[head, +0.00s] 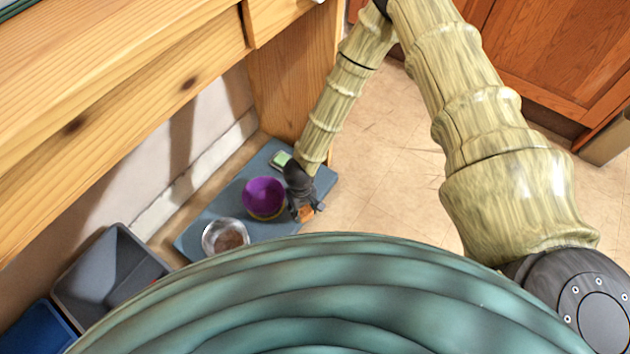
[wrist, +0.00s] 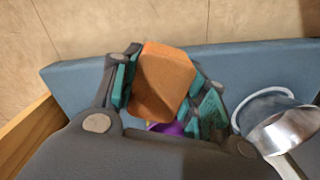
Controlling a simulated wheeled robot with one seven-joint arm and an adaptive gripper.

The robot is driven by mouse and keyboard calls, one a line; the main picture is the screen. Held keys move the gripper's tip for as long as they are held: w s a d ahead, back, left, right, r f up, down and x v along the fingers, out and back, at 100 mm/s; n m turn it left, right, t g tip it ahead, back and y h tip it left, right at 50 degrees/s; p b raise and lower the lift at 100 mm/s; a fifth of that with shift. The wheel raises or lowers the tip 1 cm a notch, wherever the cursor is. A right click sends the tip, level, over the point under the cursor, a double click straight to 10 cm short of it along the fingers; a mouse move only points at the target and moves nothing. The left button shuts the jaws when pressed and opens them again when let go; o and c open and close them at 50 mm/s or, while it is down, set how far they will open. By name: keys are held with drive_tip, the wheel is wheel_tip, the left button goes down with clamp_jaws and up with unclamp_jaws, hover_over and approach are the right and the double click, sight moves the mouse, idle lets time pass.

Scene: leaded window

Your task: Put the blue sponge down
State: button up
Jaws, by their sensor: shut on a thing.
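My gripper (head: 304,205) is shut on an orange block (wrist: 162,82) that looks like a sponge. The block sits between the teal finger pads in the wrist view, and a little of it shows below the fingers in the head view (head: 306,214). I see no blue sponge; the held thing is orange. My gripper is over the right part of a low blue-grey board (head: 190,241), near its front edge. Whether the block touches the board I cannot tell.
A purple bowl (head: 263,192) stands just left of my gripper, with a clear or metal bowl (head: 225,237) farther left. A green item (head: 280,159) lies behind. A grey bin (head: 110,275) and a blue bin (head: 36,330) stand at left. A wooden bench (head: 110,75) overhangs the board.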

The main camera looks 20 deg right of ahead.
drive_tip(key=shift+d+f, duration=0.1)
drive_tip(key=shift+f, duration=0.05)
drive_tip(key=b, duration=0.6)
hover_over(315, 183)
drive_tip(key=shift+f, duration=0.8)
drive_tip(key=shift+w+f+b, duration=0.1)
drive_tip(key=shift+f+b, duration=0.9)
drive_tip(key=shift+f, duration=0.65)
drive_tip(key=shift+f, duration=0.1)
drive_tip(key=o, duration=0.9)
wheel_tip(315, 183, up, 12)
drive_tip(key=p, duration=0.5)
